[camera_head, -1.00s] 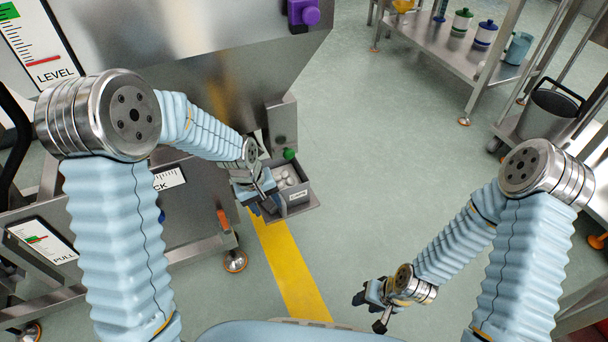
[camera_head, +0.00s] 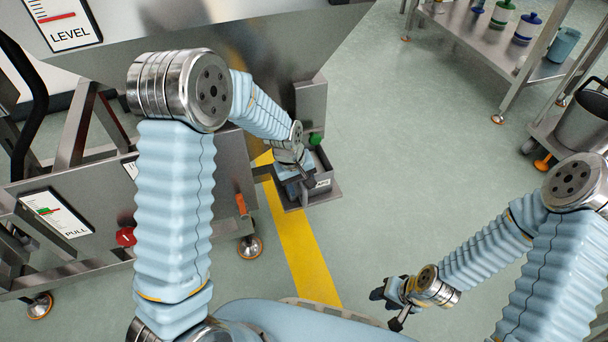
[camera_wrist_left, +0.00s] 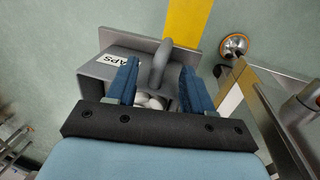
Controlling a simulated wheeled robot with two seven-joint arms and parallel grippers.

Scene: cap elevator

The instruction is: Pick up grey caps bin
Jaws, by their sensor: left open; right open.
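The grey caps bin (camera_head: 322,178) sits on a small metal shelf (camera_head: 330,192) at the lower side of the machine. In the left wrist view the bin (camera_wrist_left: 95,82) shows its white label ending in "APS", a curved grey handle and a few pale caps inside. My left gripper (camera_head: 300,190) is over the bin and hides much of it. In the left wrist view its two blue fingers (camera_wrist_left: 160,80) are open, one on each side of the handle (camera_wrist_left: 160,62); I cannot tell whether they touch it. My right gripper (camera_head: 388,300) is open and empty above the floor.
The steel machine (camera_head: 290,50) with its signs fills the left and top. A green knob (camera_head: 316,138) is close behind the bin. A steel shelf (camera_head: 480,45) and a cart with a dark bucket (camera_head: 585,120) stand at right. The middle floor is clear.

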